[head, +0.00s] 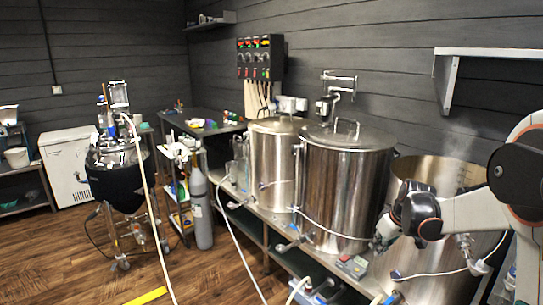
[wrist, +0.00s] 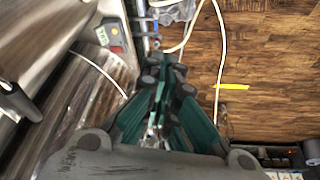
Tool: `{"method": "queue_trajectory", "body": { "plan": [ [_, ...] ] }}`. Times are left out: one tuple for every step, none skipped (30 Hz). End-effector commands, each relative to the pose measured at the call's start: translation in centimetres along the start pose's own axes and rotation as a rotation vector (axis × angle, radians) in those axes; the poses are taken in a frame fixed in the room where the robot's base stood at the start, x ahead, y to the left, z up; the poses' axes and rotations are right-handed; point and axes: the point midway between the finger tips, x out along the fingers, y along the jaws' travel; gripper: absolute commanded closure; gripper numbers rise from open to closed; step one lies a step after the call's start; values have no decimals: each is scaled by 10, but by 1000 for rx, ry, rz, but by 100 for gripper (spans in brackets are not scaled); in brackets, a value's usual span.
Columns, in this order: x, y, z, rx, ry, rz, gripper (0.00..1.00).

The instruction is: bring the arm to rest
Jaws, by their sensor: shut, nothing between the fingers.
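My arm reaches in from the right edge of the head view. My gripper (head: 384,236) points down and to the left, in front of the steel kettles. In the wrist view my gripper (wrist: 166,72) shows its green-sided fingers brought together, with nothing held between them. In the head view it overlaps the gap between the middle kettle (head: 343,190) and the open kettle (head: 415,190). I cannot tell whether it touches either one.
A small control box (head: 352,265) with a red button sits on the bench edge below my gripper; it also shows in the wrist view (wrist: 112,36). A pale hose (head: 230,235) hangs to the floor. A grey gas cylinder (head: 200,210) stands left. The wooden floor (head: 85,265) has free room.

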Motion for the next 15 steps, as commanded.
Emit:
{"method": "queue_trajectory", "body": {
  "plan": [
    [-18, -15, 0, 10, 5, 6, 100],
    [-27, -22, 1, 18, 9, 10, 100],
    [-39, -32, 2, 30, 14, 15, 100],
    [-48, -40, 3, 37, 17, 18, 100],
    [-56, -47, 4, 46, 21, 22, 100],
    [-67, -57, 6, 57, 26, 28, 100],
    [-75, -64, 8, 65, 30, 32, 100],
    [-83, -72, 10, 73, 33, 35, 100],
    [-93, -82, 14, 84, 39, 39, 100],
    [-100, -89, 17, 93, 44, 43, 100],
    [-107, -96, 20, 101, 48, 46, 100],
    [-116, -106, 24, 112, 54, 49, 100],
    [-123, -114, 28, 119, 58, 52, 100],
    [-129, -121, 32, 128, 63, 56, 100],
    [-137, -130, 38, 139, 70, 60, 100]
  ]
}}
